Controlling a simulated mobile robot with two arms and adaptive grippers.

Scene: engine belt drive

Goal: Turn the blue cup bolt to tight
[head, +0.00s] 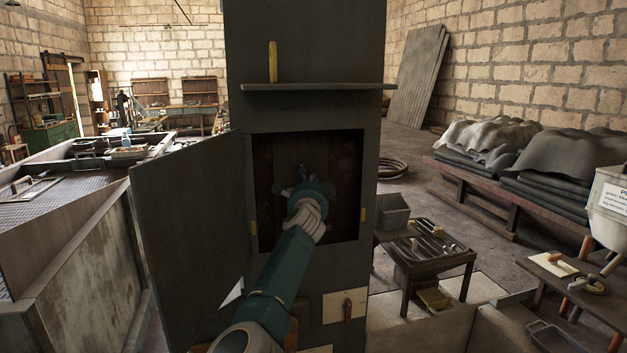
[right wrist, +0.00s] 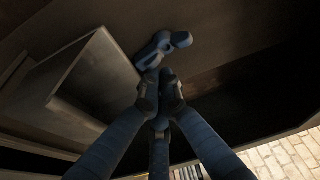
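A dark metal cabinet (head: 305,110) stands ahead with a square opening in its front. My right arm reaches into this opening, and my right gripper (head: 298,187) is inside it, dim and partly hidden by my own wrist. In the right wrist view the fingertips of this gripper (right wrist: 160,90) are close together. A blue, curved, knob-like part (right wrist: 163,47), which looks like the blue cup bolt, shows just beyond the tips. I cannot tell whether the tips touch it. The bolt is not clearly distinguishable in the head view. My left gripper is not in view.
The cabinet door (head: 190,235) stands open to the left. A shelf (head: 320,87) juts out above the opening, with a yellow upright item (head: 273,62) on it. A grey block-like housing (right wrist: 85,85) lies left of the fingers. A low table (head: 405,268) stands at the right.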

